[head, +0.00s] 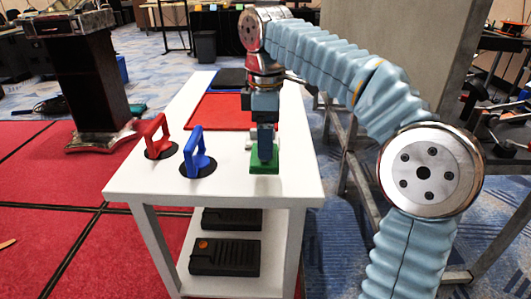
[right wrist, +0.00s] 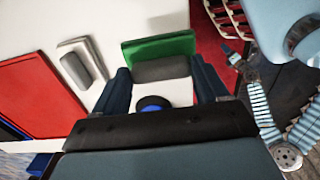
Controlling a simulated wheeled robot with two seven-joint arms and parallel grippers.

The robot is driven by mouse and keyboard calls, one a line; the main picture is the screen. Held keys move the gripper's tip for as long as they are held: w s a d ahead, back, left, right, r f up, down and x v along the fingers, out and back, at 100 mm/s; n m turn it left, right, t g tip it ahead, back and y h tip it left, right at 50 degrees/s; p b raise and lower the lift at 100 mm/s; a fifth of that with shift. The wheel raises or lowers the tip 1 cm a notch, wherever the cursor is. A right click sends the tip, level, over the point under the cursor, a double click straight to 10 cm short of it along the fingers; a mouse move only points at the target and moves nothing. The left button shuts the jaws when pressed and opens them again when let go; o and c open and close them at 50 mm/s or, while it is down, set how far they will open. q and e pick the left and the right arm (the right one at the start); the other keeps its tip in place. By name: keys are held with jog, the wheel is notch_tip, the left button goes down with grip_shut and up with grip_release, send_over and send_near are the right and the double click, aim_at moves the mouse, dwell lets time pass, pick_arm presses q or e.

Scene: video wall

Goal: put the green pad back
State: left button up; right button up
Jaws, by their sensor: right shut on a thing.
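The green pad (head: 264,164) is under my right gripper (head: 265,133), near the right front part of the white table. In the right wrist view the green pad (right wrist: 159,47) shows its green face and a grey grip block between the two dark fingers of my right gripper (right wrist: 164,76). The gripper is shut on this block. I cannot tell whether the pad touches the tabletop or is slightly above it. My left gripper is not in view.
The white table (head: 225,186) also bears a red handle (head: 157,133) and a blue handle (head: 196,152), each on a black disc, and a red tray (head: 214,112) farther back. A white pad with a grey block (right wrist: 84,65) is nearby. Black boxes sit on the lower shelf.

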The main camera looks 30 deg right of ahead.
jog(key=f, duration=0.1)
jog(key=w+f, duration=0.1)
jog(key=f, duration=0.1)
jog(key=d+f+b, duration=0.1)
jog(key=shift+w+f, duration=0.2)
jog(key=shift+f, duration=0.35)
jog(key=shift+f, duration=0.15)
jog(key=o, duration=1.1)
notch_tip(320, 180, up, 11)
jog(key=p, duration=0.3)
jog(key=shift+r+p, duration=0.3)
jog(key=shift+r, duration=0.4)
